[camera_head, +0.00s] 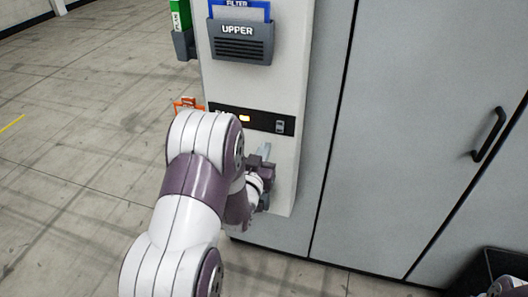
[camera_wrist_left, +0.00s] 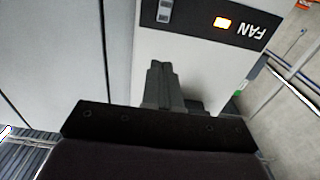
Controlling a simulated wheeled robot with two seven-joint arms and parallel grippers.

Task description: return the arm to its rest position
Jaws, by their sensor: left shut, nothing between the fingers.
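My left arm reaches in from the bottom of the head view. Its gripper (camera_head: 264,152) is just below the black fan strip (camera_head: 255,119) on the light panel, partly hidden behind my arm. In the left wrist view the fingers of my left gripper (camera_wrist_left: 160,68) are shut with nothing between them. They point toward the panel face (camera_wrist_left: 200,65), and I cannot tell whether they touch it. The strip, upside down in that view, carries the word FAN, a lit orange lamp (camera_wrist_left: 222,22) and a small rocker switch (camera_wrist_left: 164,12). My right gripper does not show.
An UPPER holder (camera_head: 241,45) with a blue-framed filter sits higher on the panel. A green PLAN item (camera_head: 180,18) and an orange item (camera_head: 188,104) are at its left side. A grey cabinet with a black handle (camera_head: 489,134) is right. Open floor (camera_head: 70,150) lies left.

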